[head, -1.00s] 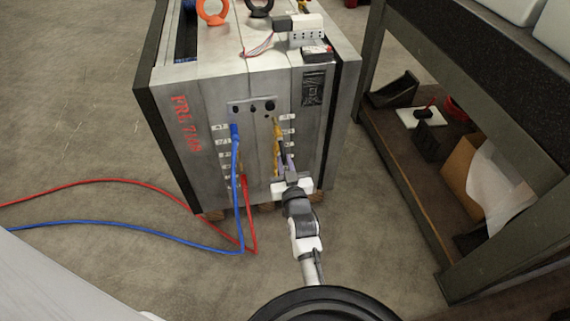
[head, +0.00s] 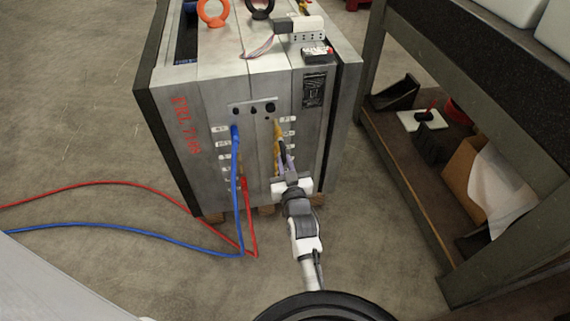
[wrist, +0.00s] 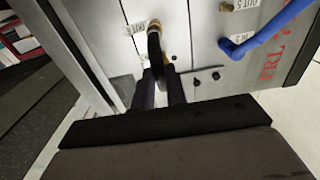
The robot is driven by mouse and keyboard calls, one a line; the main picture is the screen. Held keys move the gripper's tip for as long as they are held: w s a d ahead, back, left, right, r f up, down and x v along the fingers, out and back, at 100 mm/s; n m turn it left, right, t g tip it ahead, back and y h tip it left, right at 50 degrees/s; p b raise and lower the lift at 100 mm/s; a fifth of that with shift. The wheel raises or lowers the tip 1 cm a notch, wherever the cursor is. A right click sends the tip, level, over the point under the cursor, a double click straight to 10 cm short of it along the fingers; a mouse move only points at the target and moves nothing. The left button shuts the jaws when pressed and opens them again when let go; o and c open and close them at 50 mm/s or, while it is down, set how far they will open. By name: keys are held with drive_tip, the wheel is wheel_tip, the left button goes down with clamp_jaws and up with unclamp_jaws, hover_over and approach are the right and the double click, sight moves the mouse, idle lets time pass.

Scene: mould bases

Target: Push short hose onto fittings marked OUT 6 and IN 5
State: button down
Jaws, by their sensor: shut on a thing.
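The mould base (head: 225,85) stands on the floor with numbered labels and fittings on its front face. My gripper (head: 284,158) is at the right column of fittings, low on this face. In the wrist view my gripper (wrist: 160,95) is shut on a short dark hose (wrist: 154,45). The hose's far end meets a brass fitting (wrist: 155,24) beside a white label (wrist: 134,28). Its near end is between the fingers, which hide it, so I cannot tell whether it is seated.
A blue hose (head: 238,180) and a red hose (head: 246,200) run from the left column to the floor. Yellow hose (head: 277,130) sits just above my gripper. A dark workbench (head: 410,190) stands to the right. The floor at left is mostly clear.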

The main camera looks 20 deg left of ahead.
drive_tip(key=shift+w+a+r, duration=0.1)
drive_tip(key=shift+a, duration=0.05)
drive_tip(key=shift+r+b, duration=0.2)
drive_tip(key=shift+b, duration=0.1)
